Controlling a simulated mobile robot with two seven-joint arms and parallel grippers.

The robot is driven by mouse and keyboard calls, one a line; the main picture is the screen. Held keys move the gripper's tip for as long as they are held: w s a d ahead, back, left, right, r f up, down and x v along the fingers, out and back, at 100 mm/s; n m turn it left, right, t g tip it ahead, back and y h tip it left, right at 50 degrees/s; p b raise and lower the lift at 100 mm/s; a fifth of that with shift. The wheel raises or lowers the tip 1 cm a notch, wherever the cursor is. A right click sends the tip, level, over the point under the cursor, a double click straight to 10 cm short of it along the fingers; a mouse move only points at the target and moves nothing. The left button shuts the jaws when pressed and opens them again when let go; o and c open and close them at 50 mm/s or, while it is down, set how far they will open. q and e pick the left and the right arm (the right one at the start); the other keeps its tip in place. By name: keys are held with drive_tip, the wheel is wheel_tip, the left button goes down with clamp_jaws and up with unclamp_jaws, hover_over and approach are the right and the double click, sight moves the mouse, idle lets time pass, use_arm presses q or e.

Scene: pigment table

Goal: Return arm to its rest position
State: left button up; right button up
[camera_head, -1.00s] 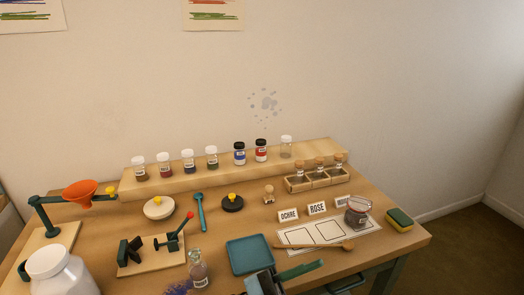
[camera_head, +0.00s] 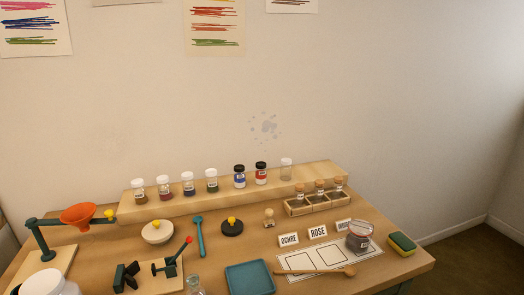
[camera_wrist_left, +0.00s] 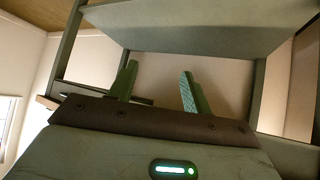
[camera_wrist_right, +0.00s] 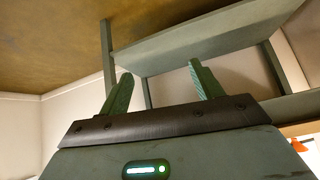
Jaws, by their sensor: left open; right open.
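My left gripper (camera_wrist_left: 160,88) is open and empty in the left wrist view, with its green fingers apart. My right gripper (camera_wrist_right: 158,85) is open and empty in the right wrist view. Neither gripper shows in the head view. Both wrist views look at grey-green panels and legs of a table frame (camera_wrist_left: 200,25), which also shows in the right wrist view (camera_wrist_right: 190,42). No object is between either pair of fingers.

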use_arm(q)
drive_tip(key=s+a+f+g, duration=0.1)
drive_tip(key=s, duration=0.3)
drive_tip(key=w+r+p, duration=0.1)
drive_tip(key=r, duration=0.1)
drive_tip(key=w+a+r+p, duration=0.1)
drive_tip(key=p, duration=0.1)
drive_tip(key=shift+w+r, duration=0.2)
drive_tip(key=shift+r, duration=0.15)
use_arm(e)
drive_tip(key=shift+t, duration=0.5)
drive_tip(key=w+r, duration=0.1)
drive_tip(key=r, duration=0.1)
drive_tip(key=w+r, duration=0.2)
drive_tip(key=shift+d+r, duration=0.1)
drive_tip(key=shift+d, duration=0.1)
use_arm(q)
drive_tip(key=shift+s, duration=0.1)
